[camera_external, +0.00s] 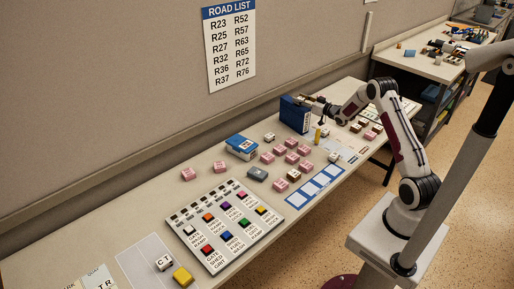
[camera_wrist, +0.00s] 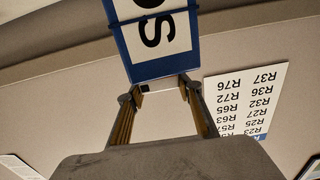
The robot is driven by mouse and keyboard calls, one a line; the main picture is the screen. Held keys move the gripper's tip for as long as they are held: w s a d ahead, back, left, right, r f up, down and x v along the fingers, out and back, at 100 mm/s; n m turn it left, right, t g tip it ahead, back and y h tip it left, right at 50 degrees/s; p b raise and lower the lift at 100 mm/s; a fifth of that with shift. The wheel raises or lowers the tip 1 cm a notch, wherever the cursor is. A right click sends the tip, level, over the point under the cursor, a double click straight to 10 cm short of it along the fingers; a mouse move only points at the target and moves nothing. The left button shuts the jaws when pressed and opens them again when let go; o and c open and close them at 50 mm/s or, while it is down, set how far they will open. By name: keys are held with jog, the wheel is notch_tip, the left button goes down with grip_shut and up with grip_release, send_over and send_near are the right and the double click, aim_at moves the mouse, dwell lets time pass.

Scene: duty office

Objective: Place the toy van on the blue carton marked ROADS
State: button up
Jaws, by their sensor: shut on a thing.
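A tall dark blue carton (camera_external: 295,115) stands upright near the wall. In the wrist view its blue and white face (camera_wrist: 155,35) shows a large black S and part of another letter, cut off by the frame. My gripper (camera_external: 318,104) is at the carton's upper right side. A smaller blue and white object (camera_external: 241,147) lies on the table to the left. I cannot tell whether it is the toy van, and no other van is clear.
Several pink blocks (camera_external: 280,150) and a dark block (camera_external: 257,173) lie near the carton. A yellow cylinder (camera_external: 317,136) stands right of it. A button panel (camera_external: 222,225) and blue-framed card strip (camera_external: 314,186) lie toward the front. The wall is close behind.

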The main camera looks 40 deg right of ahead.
jog(key=shift+f, duration=0.15)
jog(key=o, duration=1.1)
jog(key=shift+c, duration=0.2)
jog(key=shift+s, duration=0.1)
jog(key=s, duration=1.1)
jog(key=shift+s+r, duration=0.4)
jog(key=shift+d, duration=0.1)
